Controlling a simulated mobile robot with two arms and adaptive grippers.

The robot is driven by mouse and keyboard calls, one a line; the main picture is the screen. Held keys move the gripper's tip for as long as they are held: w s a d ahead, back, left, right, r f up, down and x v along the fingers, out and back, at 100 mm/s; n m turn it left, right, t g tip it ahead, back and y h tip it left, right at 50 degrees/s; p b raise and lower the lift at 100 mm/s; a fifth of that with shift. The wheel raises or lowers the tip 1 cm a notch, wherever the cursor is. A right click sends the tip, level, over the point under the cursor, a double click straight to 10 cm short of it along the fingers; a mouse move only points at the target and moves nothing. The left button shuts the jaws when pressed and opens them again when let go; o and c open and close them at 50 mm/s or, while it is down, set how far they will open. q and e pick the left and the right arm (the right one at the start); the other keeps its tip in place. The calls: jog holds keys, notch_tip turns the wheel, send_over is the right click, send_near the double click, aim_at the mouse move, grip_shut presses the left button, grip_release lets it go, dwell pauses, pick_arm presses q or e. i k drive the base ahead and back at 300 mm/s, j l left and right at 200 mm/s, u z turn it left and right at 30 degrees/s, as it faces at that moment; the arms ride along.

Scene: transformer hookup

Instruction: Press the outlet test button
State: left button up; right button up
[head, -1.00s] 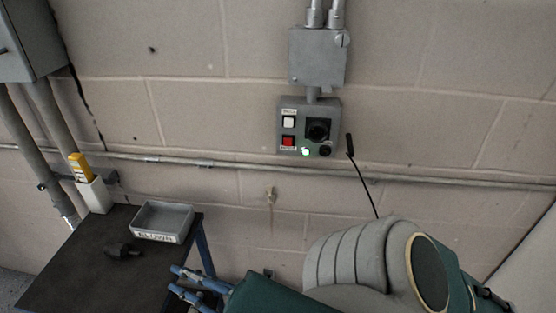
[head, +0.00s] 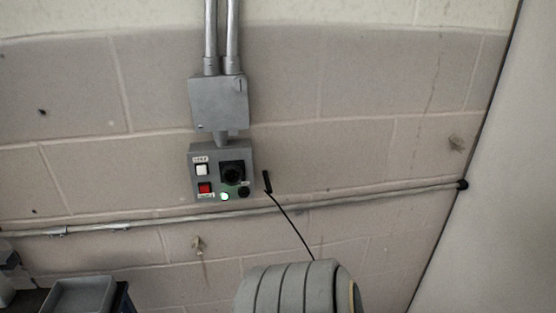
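A grey outlet box (head: 221,171) is fixed on the block wall, left of the middle of the head view. It has a white button (head: 202,169) at upper left, a red button (head: 205,188) at lower left and a dark round socket (head: 232,172) on the right. A bright green-white light (head: 224,197) glows at its bottom edge, beside a small black knob (head: 244,192). The labels are too small to read surely. Neither gripper shows. A grey rounded part of my own arm is at the bottom, below the box.
A grey junction box (head: 218,102) with two conduits sits above the outlet box. A horizontal pipe (head: 330,205) runs along the wall below. A thin black rod (head: 290,224) rises in front of the wall. A grey tray (head: 82,295) is at lower left.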

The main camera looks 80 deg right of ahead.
aim_at(200, 169)
jog(key=i+z, duration=0.2)
jog(key=z, duration=2.15)
